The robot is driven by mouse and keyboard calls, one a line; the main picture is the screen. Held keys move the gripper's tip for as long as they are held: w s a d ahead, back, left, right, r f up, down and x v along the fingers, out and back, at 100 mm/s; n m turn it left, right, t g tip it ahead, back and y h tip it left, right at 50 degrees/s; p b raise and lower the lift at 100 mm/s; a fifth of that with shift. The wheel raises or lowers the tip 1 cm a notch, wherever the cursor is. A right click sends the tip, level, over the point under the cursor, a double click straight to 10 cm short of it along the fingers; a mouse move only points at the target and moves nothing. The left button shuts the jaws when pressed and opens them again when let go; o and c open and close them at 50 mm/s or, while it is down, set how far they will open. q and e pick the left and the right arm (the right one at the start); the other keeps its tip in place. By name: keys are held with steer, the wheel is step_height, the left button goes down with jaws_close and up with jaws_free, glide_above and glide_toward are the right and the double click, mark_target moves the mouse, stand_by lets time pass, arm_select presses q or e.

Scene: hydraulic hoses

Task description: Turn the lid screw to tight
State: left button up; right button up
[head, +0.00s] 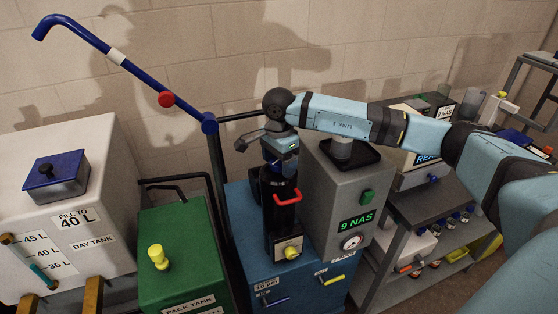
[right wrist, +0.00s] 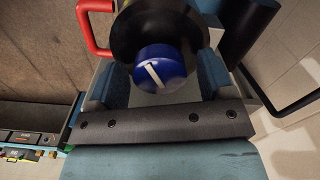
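The lid screw is a round blue knob (right wrist: 160,69) with a white stripe, set on a black lid, seen in the right wrist view. The stripe runs at a slant. My right gripper (right wrist: 162,82) has a finger on each side of the knob, with a gap that seems to show on both sides, so it looks open around it. My left gripper is not in view.
A red handle (head: 287,196) sticks out from the housing. The housing stands on a blue cabinet (head: 238,222) beside a grey unit with a "9 NAS" display (head: 356,222). A green pack tank (head: 180,250) and a white day tank (head: 90,150) stand left. A blue hose wand (head: 130,65) rises behind.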

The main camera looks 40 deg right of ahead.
steer(key=c, duration=0.9)
steer(key=shift+o, duration=0.2)
steer(key=shift+m, duration=0.3)
steer(key=m+b, duration=0.2)
steer(key=m, duration=0.1)
steer(key=shift+f+m, duration=0.1)
steer(key=shift+m, duration=0.3)
steer(key=m+b, duration=0.2)
steer(key=m, duration=0.4)
steer(key=shift+m+b, duration=0.4)
steer(key=shift+m, duration=0.7)
steer(key=m, duration=0.5)
steer(key=shift+b, duration=0.3)
steer(key=m, duration=0.6)
steer(key=shift+a+r, duration=0.1)
steer(key=shift+r, duration=0.1)
steer(key=shift+m, duration=0.3)
